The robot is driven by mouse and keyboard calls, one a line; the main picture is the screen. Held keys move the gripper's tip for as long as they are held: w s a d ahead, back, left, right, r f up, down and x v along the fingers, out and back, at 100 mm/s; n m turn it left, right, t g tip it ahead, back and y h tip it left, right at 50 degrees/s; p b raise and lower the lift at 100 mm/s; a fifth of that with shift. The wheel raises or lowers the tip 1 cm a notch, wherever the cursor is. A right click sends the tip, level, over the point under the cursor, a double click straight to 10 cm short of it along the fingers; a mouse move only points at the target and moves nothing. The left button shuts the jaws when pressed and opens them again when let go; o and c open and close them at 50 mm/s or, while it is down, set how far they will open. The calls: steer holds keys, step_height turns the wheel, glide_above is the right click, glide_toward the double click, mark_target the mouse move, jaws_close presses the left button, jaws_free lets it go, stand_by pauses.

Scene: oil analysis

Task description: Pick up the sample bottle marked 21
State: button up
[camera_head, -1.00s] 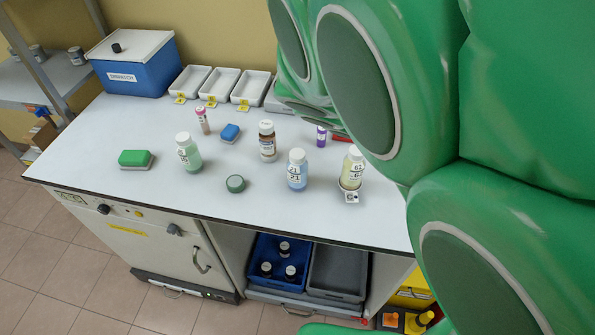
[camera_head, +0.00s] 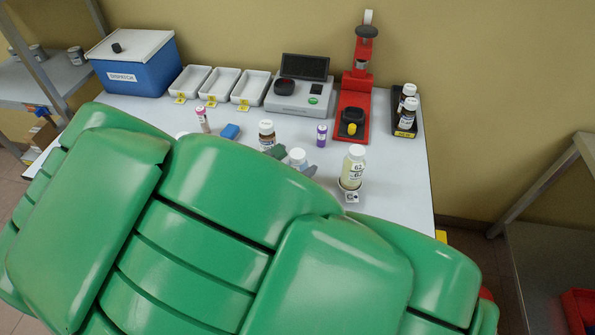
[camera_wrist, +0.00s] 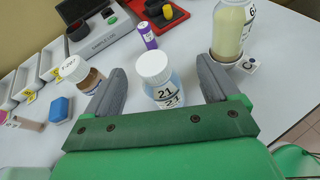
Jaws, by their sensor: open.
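The sample bottle marked 21 (camera_wrist: 160,82) has a white cap and pale blue contents. In the wrist view it stands upright on the bench between the two open fingers of my gripper (camera_wrist: 160,85), with a gap on each side. In the head view only its white cap (camera_head: 297,155) and a little of its shoulder show; my green arm hides the rest. A grey fingertip of my gripper (camera_head: 309,171) shows beside the cap. The yellowish bottle marked 62 (camera_head: 353,168) stands to the right, close to my right finger in the wrist view (camera_wrist: 229,32).
A brown bottle (camera_head: 267,134) stands close to my left finger in the wrist view (camera_wrist: 86,77). A small purple vial (camera_head: 321,136) stands behind. White trays (camera_head: 220,83), a grey instrument (camera_head: 300,98) and a red press (camera_head: 356,95) line the back of the bench.

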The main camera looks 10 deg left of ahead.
mark_target(297, 167)
steer(key=shift+s+a+f+n+y, duration=0.15)
steer(key=shift+s+a+f+n, duration=0.25)
steer(key=shift+f, duration=0.2)
steer(key=shift+s+a+f+n+y, duration=0.15)
steer(key=shift+s+a+f+n, duration=0.2)
steer(key=shift+s+f, duration=0.2)
steer(key=shift+a+f, duration=0.15)
steer(key=shift+f, duration=0.2)
steer(key=shift+d+x, duration=0.15)
steer(key=shift+x, duration=1.25)
steer(key=shift+d+x, duration=0.15)
steer(key=shift+x, duration=2.05)
steer(key=shift+c, duration=0.4)
steer(key=c, duration=1.1)
steer(key=shift+r, duration=0.1)
